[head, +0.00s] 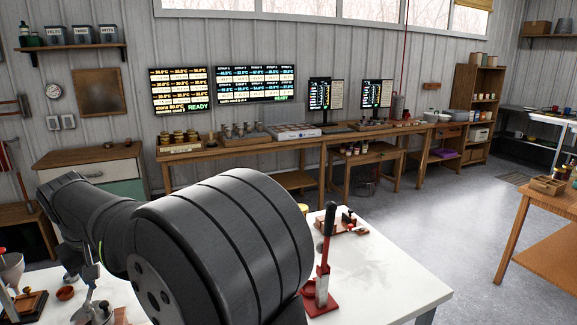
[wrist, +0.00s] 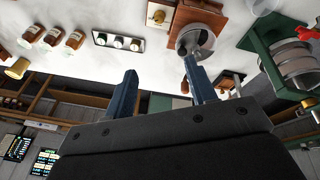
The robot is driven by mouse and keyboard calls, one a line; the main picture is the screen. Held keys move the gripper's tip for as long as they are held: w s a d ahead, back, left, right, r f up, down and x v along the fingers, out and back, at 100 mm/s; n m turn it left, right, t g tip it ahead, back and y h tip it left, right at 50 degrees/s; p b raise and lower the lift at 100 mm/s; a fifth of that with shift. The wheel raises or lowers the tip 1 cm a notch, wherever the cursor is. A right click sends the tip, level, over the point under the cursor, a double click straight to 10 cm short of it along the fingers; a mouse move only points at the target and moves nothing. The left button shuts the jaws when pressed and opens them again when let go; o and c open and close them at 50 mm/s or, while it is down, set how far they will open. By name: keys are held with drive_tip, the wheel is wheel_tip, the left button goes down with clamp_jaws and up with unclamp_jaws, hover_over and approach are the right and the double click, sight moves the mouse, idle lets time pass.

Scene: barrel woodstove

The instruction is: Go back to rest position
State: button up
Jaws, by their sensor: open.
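My gripper (wrist: 156,70) shows in the wrist view with its two dark blue-grey fingers spread well apart. It is open, and I see nothing held between the fingers. The view is tilted upside down, with the white table top (wrist: 110,12) across its upper part. A round metal cup (wrist: 196,40) on a brown wooden base (wrist: 207,17) appears near the right fingertip; I cannot tell the gap between them. In the head view, my dark arm fills the lower left and my gripper cannot be made out. The white table (head: 385,262) lies behind and beside the arm.
A red stand with a black lever (head: 322,268) rises close to the right of my arm. The wrist view shows amber bottles (wrist: 52,36), a black tray (wrist: 118,41) and a green machine (wrist: 262,55).

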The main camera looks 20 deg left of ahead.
drive_tip(key=w+a+f+n+g+h, duration=0.1)
drive_tip(key=w+a+f+n, duration=0.3)
drive_tip(key=n, duration=0.4)
drive_tip(key=w+a+f+n+g+h, duration=0.1)
drive_tip(key=w+a+f+n+g, duration=0.15)
drive_tip(key=f+n, duration=0.4)
drive_tip(key=shift+n+t, duration=0.45)
drive_tip(key=shift+n, duration=0.1)
drive_tip(key=f, duration=1.7)
drive_tip(key=shift+w+d+f, duration=0.2)
drive_tip(key=shift+w+d, duration=0.1)
drive_tip(key=shift+d, duration=0.05)
drive_tip(key=shift+m, duration=0.6)
